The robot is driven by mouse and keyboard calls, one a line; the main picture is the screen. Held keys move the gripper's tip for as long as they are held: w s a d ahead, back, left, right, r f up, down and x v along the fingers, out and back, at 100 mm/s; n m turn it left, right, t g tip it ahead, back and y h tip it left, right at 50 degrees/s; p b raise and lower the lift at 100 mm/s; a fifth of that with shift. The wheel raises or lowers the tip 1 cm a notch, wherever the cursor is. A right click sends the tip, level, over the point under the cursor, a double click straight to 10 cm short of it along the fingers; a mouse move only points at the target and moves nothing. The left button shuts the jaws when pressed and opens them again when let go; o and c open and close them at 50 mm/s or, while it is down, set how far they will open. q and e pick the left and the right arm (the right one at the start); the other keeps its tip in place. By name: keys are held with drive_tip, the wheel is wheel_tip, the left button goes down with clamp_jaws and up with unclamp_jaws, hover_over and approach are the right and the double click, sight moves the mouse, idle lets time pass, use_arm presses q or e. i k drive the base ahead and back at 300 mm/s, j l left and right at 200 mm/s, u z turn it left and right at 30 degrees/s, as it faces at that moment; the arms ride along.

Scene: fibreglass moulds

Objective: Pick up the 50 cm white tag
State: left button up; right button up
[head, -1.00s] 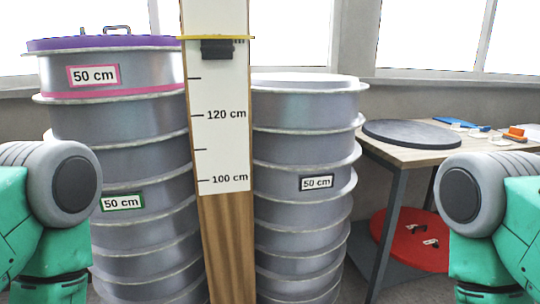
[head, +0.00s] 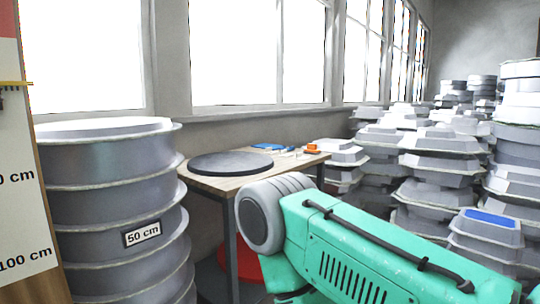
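My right arm shows at the lower right of the head view, beyond the stack and in front of the table. Its gripper is outside the frame. My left arm and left gripper are not in view.
A wooden table (head: 240,184) holds a black disc (head: 231,164), a blue item (head: 269,146) and an orange item (head: 312,147). A red disc is partly hidden below. A measuring board (head: 22,190) stands at the left edge. Many stacked grey moulds (head: 437,165) fill the right.

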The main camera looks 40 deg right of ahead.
sight(269, 151)
drive_tip(key=i+l, duration=0.15)
drive_tip(key=l, duration=0.25)
drive_tip(key=i+l, duration=0.1)
drive_tip(key=l, duration=0.3)
drive_tip(key=i+l, duration=0.15)
drive_tip(key=l, duration=0.25)
drive_tip(key=i+l, duration=0.15)
drive_tip(key=l, duration=0.3)
drive_tip(key=i+l, duration=0.1)
drive_tip(key=l, duration=0.3)
